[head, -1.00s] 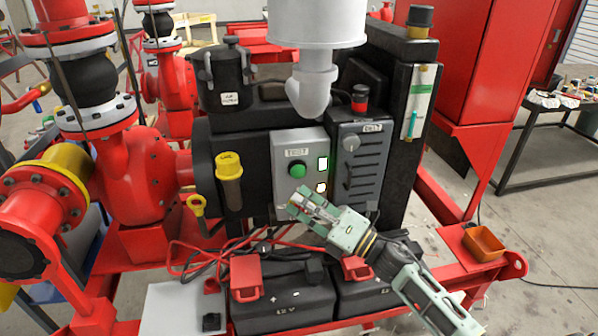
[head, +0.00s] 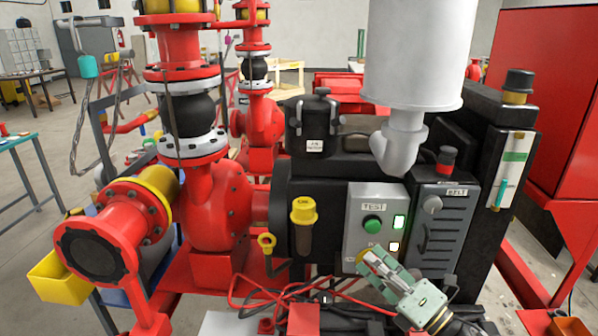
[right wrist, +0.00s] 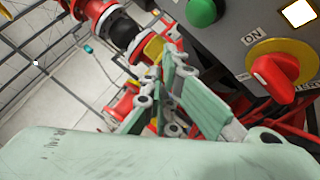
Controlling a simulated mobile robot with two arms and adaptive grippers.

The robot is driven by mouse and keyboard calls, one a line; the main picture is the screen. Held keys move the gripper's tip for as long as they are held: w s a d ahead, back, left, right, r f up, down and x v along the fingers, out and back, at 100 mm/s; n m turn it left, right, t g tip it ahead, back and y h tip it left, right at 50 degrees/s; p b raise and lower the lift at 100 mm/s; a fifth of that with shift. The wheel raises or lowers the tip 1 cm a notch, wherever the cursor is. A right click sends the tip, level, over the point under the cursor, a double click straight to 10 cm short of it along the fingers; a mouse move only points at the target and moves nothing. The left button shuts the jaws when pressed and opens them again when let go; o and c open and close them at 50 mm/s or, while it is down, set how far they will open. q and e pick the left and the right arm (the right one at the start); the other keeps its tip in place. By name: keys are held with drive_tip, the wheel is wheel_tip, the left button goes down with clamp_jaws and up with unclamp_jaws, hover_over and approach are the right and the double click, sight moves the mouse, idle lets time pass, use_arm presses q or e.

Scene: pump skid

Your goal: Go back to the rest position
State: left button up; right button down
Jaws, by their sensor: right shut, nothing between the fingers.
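My right gripper (head: 369,262) is pale green and shut with nothing in it. It is in front of the lower part of the grey test panel (head: 361,205) in the head view. In the right wrist view its fingers (right wrist: 168,62) point away from the camera, left of a red rotary switch (right wrist: 275,75) on a yellow plate. The fingers appear apart from the switch. In the head view the gripper largely covers the switch. A green button (head: 372,223) and two lit indicators sit on the panel. My left gripper is not in view.
A red pump and pipe (head: 215,205) with a yellow-ringed flange stand at the left. A white cylinder (head: 413,55) hangs over the engine. Red and black cables (head: 262,292) run below the panel. A red cabinet (head: 560,110) stands at the right.

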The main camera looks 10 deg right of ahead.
drive_tip(key=s+d+f+m+g+h, duration=0.15)
drive_tip(key=s+f+m+h, duration=0.35)
drive_tip(key=m, duration=0.5)
drive_tip(key=s+d+f+m+g+h, duration=0.1)
drive_tip(key=s+f+m+g+h, duration=0.2)
drive_tip(key=f+m+h, duration=0.55)
drive_tip(key=s+a+f+m+g+y, duration=0.1)
drive_tip(key=s+a+f+m+g, duration=0.15)
drive_tip(key=s, duration=0.45)
drive_tip(key=s+a+f+m+g+y, duration=0.15)
drive_tip(key=s+a+m+g, duration=0.25)
drive_tip(key=s, duration=0.4)
drive_tip(key=s+a+f+m+g+y, duration=0.1)
drive_tip(key=s+a+f+m+g, duration=0.2)
drive_tip(key=s, duration=0.4)
wheel_tip(320, 180, down, 27)
drive_tip(key=s+g, duration=0.2)
drive_tip(key=s, duration=0.1)
drive_tip(key=s+d+f+g, duration=0.1)
drive_tip(key=s+d+f, duration=0.2)
drive_tip(key=s+f, duration=1.2)
drive_tip(key=shift+s+d, duration=0.2)
drive_tip(key=shift+s, duration=0.55)
drive_tip(key=shift+f, duration=0.1)
